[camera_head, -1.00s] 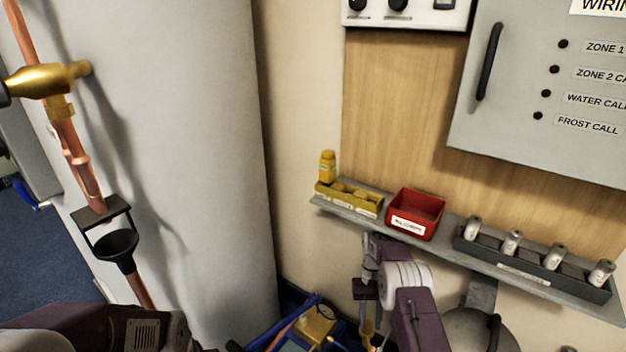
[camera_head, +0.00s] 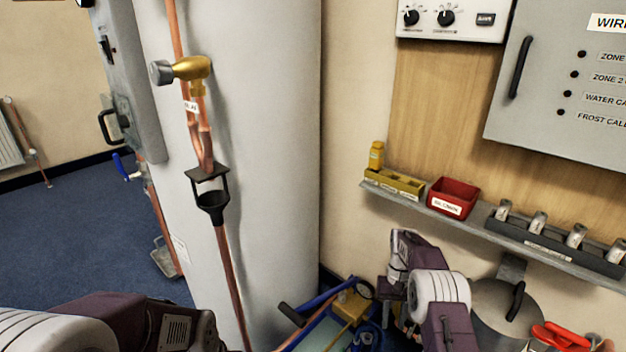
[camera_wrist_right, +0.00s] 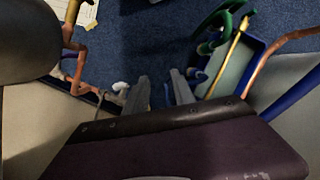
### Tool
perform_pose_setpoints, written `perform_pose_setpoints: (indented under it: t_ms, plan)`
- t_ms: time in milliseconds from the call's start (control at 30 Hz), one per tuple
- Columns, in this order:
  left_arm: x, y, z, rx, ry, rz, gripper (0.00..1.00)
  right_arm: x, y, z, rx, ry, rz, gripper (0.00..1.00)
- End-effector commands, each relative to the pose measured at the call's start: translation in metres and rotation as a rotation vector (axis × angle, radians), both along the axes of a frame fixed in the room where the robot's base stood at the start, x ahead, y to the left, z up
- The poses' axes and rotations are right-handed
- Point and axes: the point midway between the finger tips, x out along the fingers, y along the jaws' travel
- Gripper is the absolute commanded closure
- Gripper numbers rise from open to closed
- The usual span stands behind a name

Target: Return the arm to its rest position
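My right arm (camera_head: 440,295) reaches in at the lower middle of the head view, below the wall shelf. Its gripper hangs downward over a blue tote (camera_head: 335,325), apart from the shelf. In the right wrist view the two grey fingers of my right gripper (camera_wrist_right: 160,92) stand apart, with blue carpet between them and nothing held. My left arm (camera_head: 110,322) crosses the bottom left of the head view. Its fingers are out of view.
The shelf (camera_head: 470,229) carries a yellow rack (camera_head: 395,184), a red bin (camera_head: 454,197) and a dark rack of small cylinders (camera_head: 550,245). A grey tank (camera_head: 275,150) with copper pipe and a black tundish (camera_head: 212,203) stands at left. Blue carpet (camera_head: 60,215) lies open beyond.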

Motion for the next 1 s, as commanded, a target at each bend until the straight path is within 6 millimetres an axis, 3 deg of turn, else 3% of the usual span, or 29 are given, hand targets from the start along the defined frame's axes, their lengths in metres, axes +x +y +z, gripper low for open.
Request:
perform_pose_setpoints:
  t_ms: [167,367,467,600,767,1000]
  plan:
    - [0.000,0.000,0.004,0.000,0.000,0.000,1.00,0.004,0.009,0.055,-0.004,-0.054,0.021,0.69]
    - [0.000,0.000,0.009,0.000,0.000,0.000,1.00,-0.015,0.023,0.115,-0.005,-0.108,0.046,0.69]
    - [0.000,0.000,0.012,0.000,0.000,0.000,1.00,-0.037,0.032,0.144,-0.005,-0.151,0.061,0.69]
    - [0.000,0.000,0.016,0.000,0.000,0.000,1.00,-0.089,0.044,0.172,-0.005,-0.225,0.085,0.69]
    - [0.000,0.000,0.019,0.000,0.000,0.000,1.00,-0.149,0.051,0.168,-0.003,-0.287,0.099,0.69]
    - [0.000,0.000,0.019,0.000,0.000,0.000,1.00,-0.226,0.051,0.126,-0.006,-0.315,0.096,0.69]
